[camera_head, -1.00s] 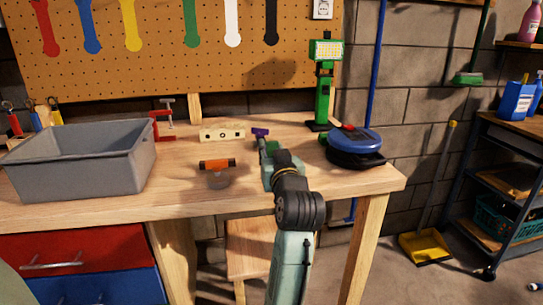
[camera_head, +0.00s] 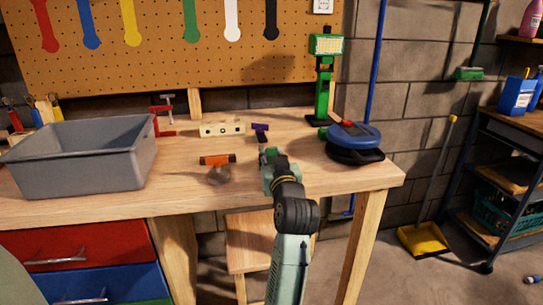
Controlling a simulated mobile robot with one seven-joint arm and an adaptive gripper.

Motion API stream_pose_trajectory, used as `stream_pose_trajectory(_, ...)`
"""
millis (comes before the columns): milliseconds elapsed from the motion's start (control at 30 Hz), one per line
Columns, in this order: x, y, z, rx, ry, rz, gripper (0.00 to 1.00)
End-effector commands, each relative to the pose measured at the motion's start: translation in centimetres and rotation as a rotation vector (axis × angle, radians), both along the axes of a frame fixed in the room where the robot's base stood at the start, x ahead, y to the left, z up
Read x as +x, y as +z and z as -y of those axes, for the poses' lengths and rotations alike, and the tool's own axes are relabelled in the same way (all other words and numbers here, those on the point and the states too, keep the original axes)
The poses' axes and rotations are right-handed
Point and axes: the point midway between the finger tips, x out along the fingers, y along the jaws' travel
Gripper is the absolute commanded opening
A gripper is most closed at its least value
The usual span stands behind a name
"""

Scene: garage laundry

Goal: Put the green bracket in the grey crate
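The grey crate (camera_head: 132,168) stands open on the left of the workbench; its inside floor is mostly hidden by the front wall. My gripper (camera_head: 265,145) is low over the middle of the bench, to the right of the crate, pointing away from the camera. A small green piece (camera_head: 271,154) shows at its fingers, but I cannot tell whether it is the green bracket or part of the gripper. The fingers are small and partly hidden by my wrist, so their opening is unclear.
A purple item (camera_head: 260,127) lies just beyond my fingers. An orange-handled tool (camera_head: 217,160) and a wooden level (camera_head: 222,128) lie between gripper and crate. A green lamp (camera_head: 325,80) and blue round tool (camera_head: 354,137) stand right.

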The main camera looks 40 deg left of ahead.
Motion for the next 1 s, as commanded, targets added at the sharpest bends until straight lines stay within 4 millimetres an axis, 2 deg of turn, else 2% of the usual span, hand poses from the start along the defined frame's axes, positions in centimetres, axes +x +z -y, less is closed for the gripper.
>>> stream_pose_trajectory(233,0.0,0.1,0.0,0.001,0.001,0.001,0.45)
stream_pose_trajectory(667,-0.1,0.1,-0.1,0.004,0.003,0.0,0.45)
stream_pose_trajectory(1000,-3.9,0.1,5.9,0.001,-0.002,0.003,0.45)
